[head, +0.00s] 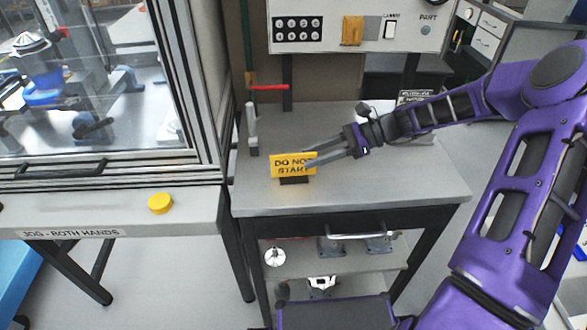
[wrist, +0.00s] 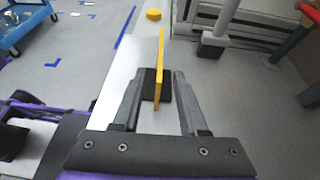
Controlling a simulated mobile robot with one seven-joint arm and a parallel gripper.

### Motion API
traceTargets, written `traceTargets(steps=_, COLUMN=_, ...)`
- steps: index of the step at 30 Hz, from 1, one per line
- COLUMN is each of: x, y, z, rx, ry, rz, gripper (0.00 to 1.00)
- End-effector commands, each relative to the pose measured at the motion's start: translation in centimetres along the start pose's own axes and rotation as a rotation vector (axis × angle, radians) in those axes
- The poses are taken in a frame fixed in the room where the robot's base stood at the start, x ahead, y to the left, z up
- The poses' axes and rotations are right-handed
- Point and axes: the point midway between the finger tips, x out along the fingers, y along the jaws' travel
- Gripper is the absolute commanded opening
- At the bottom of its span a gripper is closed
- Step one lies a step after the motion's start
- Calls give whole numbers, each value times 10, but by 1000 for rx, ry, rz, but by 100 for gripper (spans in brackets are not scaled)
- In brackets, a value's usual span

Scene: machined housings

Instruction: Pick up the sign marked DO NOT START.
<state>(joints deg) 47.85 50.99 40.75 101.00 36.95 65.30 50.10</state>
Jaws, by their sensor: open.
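The yellow sign (head: 284,165) marked DO NOT START stands upright in a small black base (head: 294,181) near the front of the grey bench top. My gripper (head: 312,157) reaches in from the right, and its fingertips overlap the right part of the sign in the head view. In the wrist view the sign (wrist: 160,65) appears edge-on between the two fingers of my gripper (wrist: 158,78), with a gap on each side. The fingers are open and hold nothing. The base (wrist: 153,84) shows below the sign.
The grey bench top (head: 340,190) is mostly clear. A grey upright post (head: 252,130) and a red lever (head: 268,87) stand behind and left of the sign. A control panel (head: 350,25) is at the back. A yellow button (head: 160,203) sits on the ledge at left.

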Motion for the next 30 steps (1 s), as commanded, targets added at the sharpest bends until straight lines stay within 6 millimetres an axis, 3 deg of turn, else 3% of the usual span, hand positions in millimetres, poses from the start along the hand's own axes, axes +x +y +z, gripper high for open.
traceTargets(steps=5, x=12, y=1, z=0, rx=1, ry=-1, rz=2, gripper=42)
traceTargets(steps=13, x=51, y=2, z=-1, rx=1, ry=-1, rz=2, gripper=42)
traceTargets(steps=22, x=56, y=1, z=0, rx=1, ry=1, rz=0, gripper=42)
traceTargets(steps=30, x=56, y=1, z=0, rx=1, ry=1, rz=0, gripper=0)
